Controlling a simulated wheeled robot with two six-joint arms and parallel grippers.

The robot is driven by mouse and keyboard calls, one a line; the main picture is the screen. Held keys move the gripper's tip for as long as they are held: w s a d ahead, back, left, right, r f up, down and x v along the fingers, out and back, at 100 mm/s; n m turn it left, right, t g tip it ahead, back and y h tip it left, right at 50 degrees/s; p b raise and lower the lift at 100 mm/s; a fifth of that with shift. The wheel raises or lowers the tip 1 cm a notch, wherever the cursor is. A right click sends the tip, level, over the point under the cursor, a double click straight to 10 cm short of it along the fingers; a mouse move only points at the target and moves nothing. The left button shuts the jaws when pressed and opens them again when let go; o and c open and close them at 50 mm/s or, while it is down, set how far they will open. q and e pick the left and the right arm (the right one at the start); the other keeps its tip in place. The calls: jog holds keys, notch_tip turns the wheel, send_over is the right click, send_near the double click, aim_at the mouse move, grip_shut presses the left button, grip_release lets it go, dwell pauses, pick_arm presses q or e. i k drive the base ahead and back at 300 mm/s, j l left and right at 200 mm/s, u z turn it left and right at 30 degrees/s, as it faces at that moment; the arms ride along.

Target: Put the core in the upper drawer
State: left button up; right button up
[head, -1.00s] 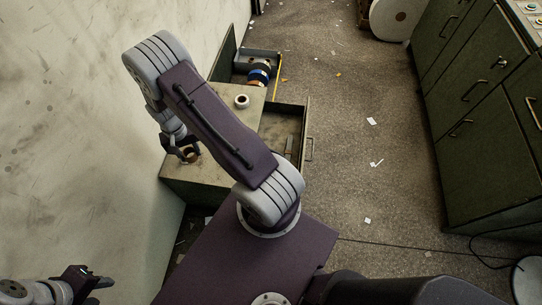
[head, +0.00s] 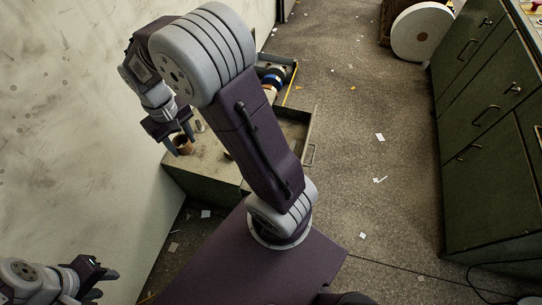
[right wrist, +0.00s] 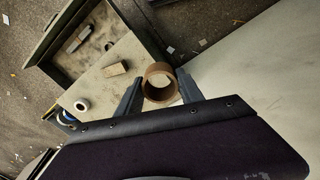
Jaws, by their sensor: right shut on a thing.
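The core is a short brown cardboard tube (head: 183,145), open at its ends. My right gripper (head: 179,139) is shut on it, over the near left part of the low cabinet's top (head: 205,158). In the right wrist view the core (right wrist: 160,82) sits between the two fingers (right wrist: 158,90), and I look into its hollow. I cannot tell whether it touches the top. An open drawer (head: 307,125) sticks out of the cabinet's right side; it also shows in the right wrist view (right wrist: 60,57). My left gripper (head: 104,283) is open and empty at lower left.
A grey piece (right wrist: 78,40) lies in the drawer. A pale wall (head: 90,110) is close on the left. Green cabinets (head: 490,150) stand right, with open floor between.

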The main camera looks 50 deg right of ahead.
aim_at(289, 137)
jog(key=k+l+u, duration=0.25)
jog(key=l, duration=0.35)
jog(key=k+l+u, duration=0.2)
jog(key=k+l, duration=0.15)
jog(key=l, duration=0.2)
jog(key=k+l+u, duration=0.25)
jog(key=l, duration=0.25)
jog(key=l+u, duration=0.1)
jog(key=l, duration=0.35)
jog(key=k+l+u, duration=0.1)
jog(key=l, duration=0.3)
jog(key=k, duration=0.05)
